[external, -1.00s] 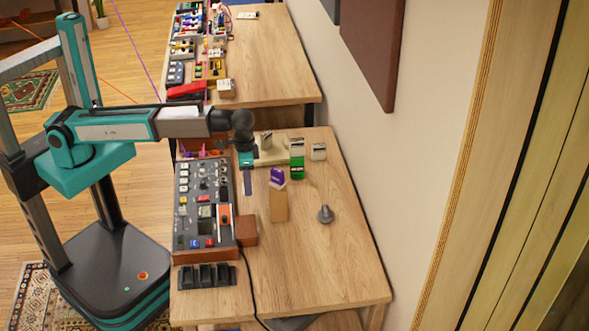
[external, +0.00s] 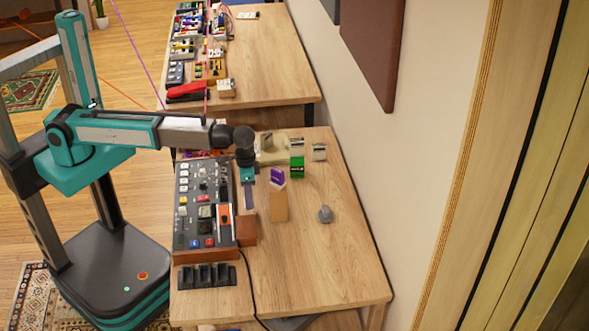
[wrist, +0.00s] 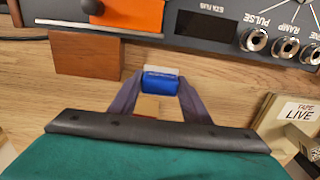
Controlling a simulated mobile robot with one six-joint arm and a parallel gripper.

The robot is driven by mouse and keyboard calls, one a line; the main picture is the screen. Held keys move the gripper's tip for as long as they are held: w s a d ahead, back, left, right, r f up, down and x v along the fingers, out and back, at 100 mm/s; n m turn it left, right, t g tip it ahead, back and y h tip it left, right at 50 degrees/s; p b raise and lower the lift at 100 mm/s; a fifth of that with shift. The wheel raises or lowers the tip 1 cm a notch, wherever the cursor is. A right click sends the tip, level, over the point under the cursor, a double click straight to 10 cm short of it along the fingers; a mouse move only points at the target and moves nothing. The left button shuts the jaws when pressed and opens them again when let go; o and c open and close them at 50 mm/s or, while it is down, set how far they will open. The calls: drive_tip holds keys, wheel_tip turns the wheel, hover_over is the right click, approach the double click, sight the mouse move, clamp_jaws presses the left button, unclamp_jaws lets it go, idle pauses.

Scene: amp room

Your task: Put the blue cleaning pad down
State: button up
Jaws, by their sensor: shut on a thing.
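The blue cleaning pad (wrist: 160,82), a small blue block with a pale layer along its far edge, is between my fingertips in the wrist view. My gripper (wrist: 158,88) is shut on it. In the external view my gripper (external: 250,198) points down over the near table (external: 300,260), between the mixer and a tan block with a purple top. The pad is too small to make out there. In the wrist view wood grain lies around the pad; I cannot tell whether it touches the table.
The grey mixer (external: 205,205) is left of my gripper, with a brown block (external: 246,230) at its side. The tan, purple-topped block (external: 278,200) is close on the right. A green box (external: 297,166) and grey object (external: 325,214) stand farther right. The table's front right is clear.

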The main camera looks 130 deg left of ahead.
drive_tip(key=shift+f, duration=0.15)
drive_tip(key=shift+f, duration=1.75)
drive_tip(key=shift+f, duration=0.1)
drive_tip(key=o, duration=1)
drive_tip(key=shift+o, duration=0.2)
drive_tip(key=shift+r+b, duration=0.6)
drive_tip(key=shift+r, duration=5.55)
drive_tip(key=shift+o, duration=0.5)
